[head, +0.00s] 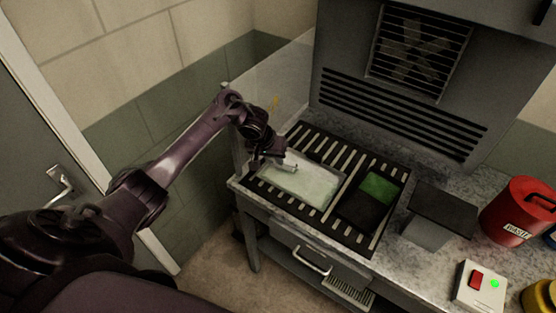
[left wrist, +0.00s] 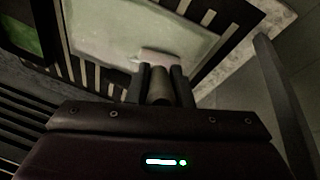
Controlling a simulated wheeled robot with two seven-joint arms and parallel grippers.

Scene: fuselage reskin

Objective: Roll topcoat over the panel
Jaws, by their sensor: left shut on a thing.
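My left gripper (head: 277,155) is shut on the handle of a small paint roller (head: 289,168). In the left wrist view the handle (left wrist: 158,86) stands between the two fingers (left wrist: 160,92), and the pale pinkish roller head (left wrist: 163,59) lies across its end. The roller is over the near-wall edge of a pale, whitish-green rectangle with a thin light rim (head: 308,187), which looks like the panel or a shallow tray. I cannot tell whether the roller touches it. Beside it lies a dark rectangle (head: 362,209) with a bright green patch (head: 379,187). My right gripper is out of view.
Both rectangles lie on a black slotted grille (head: 318,142) in a grey speckled bench. A clear screen (head: 270,85) stands at the left. A vented hood (head: 400,95) rises behind. A dark-topped block (head: 437,212), a switch box (head: 480,285) and a red waste can (head: 519,209) stand at right.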

